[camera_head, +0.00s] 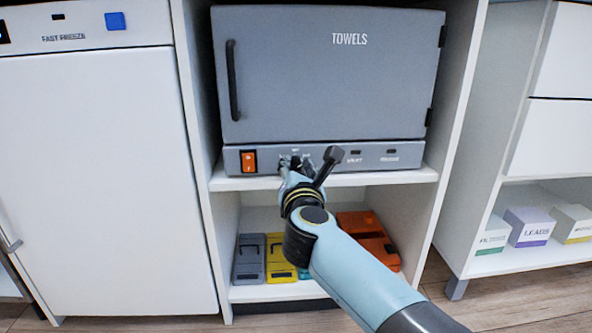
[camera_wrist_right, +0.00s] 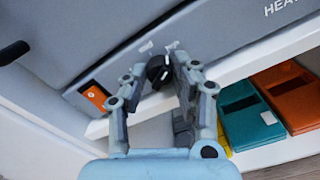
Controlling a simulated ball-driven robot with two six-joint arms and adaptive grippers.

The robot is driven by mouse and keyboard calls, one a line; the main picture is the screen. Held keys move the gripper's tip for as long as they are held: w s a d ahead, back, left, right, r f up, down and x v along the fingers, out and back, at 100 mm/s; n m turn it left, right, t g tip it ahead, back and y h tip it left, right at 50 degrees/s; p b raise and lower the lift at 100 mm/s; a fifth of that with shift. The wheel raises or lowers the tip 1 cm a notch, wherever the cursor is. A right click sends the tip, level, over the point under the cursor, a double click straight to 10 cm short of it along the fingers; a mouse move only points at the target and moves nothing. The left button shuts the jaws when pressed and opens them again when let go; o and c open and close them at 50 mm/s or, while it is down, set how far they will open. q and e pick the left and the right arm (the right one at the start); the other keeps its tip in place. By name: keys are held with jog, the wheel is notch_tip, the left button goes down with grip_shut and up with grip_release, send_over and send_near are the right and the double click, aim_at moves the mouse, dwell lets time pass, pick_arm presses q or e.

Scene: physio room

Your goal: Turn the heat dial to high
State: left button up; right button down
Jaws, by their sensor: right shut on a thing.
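The grey towel warmer (camera_head: 330,75), marked TOWELS, sits on a white shelf with its door closed. Its lower panel has an orange switch (camera_head: 249,161). The dark round heat dial (camera_wrist_right: 158,70) with a pale pointer mark shows between my fingers in the right wrist view; small labels stand above it, too blurred to read. My right gripper (camera_head: 296,165) is at the panel, just right of the switch, and hides most of the dial in the head view. In the right wrist view its fingers (camera_wrist_right: 160,82) are at the dial, shut on it. My left gripper is not in view.
Yellow and grey cases (camera_head: 249,259) and orange cases (camera_head: 368,238) lie on the shelf below. A white freezer (camera_head: 95,180) stands at left. Small boxes (camera_head: 530,226) sit on a low shelf at right. The shelf's side walls flank the warmer.

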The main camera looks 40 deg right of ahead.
jog(key=shift+f, duration=0.15)
jog(key=c, duration=1.3)
grip_release()
jog(key=v, duration=0.7)
jog(key=shift+s+a, duration=0.1)
jog(key=shift+s, duration=0.15)
